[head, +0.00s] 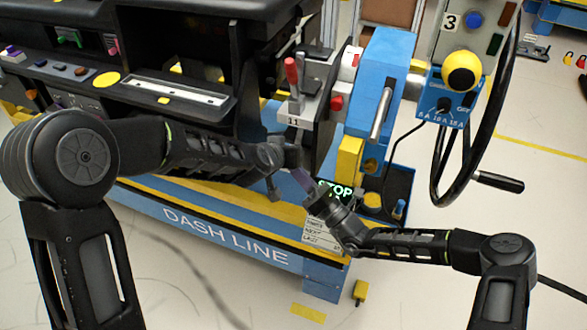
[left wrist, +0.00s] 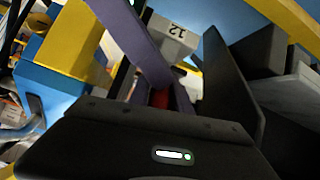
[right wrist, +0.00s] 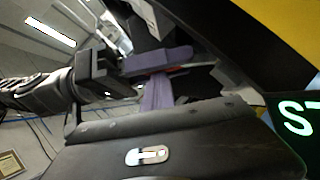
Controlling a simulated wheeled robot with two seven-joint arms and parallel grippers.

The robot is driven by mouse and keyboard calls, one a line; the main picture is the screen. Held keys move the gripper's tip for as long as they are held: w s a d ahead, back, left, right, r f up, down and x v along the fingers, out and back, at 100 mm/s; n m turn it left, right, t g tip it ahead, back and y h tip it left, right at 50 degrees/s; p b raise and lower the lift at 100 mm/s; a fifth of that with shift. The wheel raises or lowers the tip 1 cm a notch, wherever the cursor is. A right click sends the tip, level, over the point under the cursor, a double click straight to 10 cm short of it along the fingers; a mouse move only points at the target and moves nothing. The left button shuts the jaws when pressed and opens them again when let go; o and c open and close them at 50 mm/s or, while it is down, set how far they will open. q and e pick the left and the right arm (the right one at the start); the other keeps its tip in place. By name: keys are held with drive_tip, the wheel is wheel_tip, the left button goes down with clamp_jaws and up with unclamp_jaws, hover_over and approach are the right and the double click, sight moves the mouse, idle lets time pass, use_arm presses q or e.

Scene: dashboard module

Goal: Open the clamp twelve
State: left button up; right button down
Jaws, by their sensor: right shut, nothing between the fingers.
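Clamp twelve (left wrist: 172,30) shows in the left wrist view as a grey block marked 12, with a small red part (left wrist: 160,97) below it among purple finger pieces. The head view hides most of this clamp behind my arms. My left gripper (head: 297,172) reaches in from the left, close to the clamp; whether its fingers grip the red part cannot be told. My right gripper (head: 312,192) comes from the lower right, tips close to the left one. In the right wrist view its purple fingers (right wrist: 160,92) are shut and empty, near another purple piece lying across.
Clamp eleven (head: 293,121) with a red handle stands just behind. A blue post (head: 380,75) and yellow block (head: 349,160) are close on the right, with a lit STOP sign (head: 335,189) beside my right gripper. A steering wheel (head: 436,170) stands farther right.

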use_arm(q)
drive_tip(key=o, duration=0.4)
drive_tip(key=shift+f, duration=0.15)
use_arm(e)
drive_tip(key=shift+w+a+r, duration=0.1)
drive_tip(key=shift+w+r, duration=0.05)
drive_tip(key=shift+r, duration=0.2)
use_arm(q)
drive_tip(key=shift+s+a+r, duration=0.1)
drive_tip(key=shift+r, duration=0.1)
drive_tip(key=v, duration=1.1)
drive_tip(key=shift+s, duration=0.35)
use_arm(e)
drive_tip(key=shift+f, duration=0.15)
use_arm(q)
drive_tip(key=shift+a+r, duration=0.1)
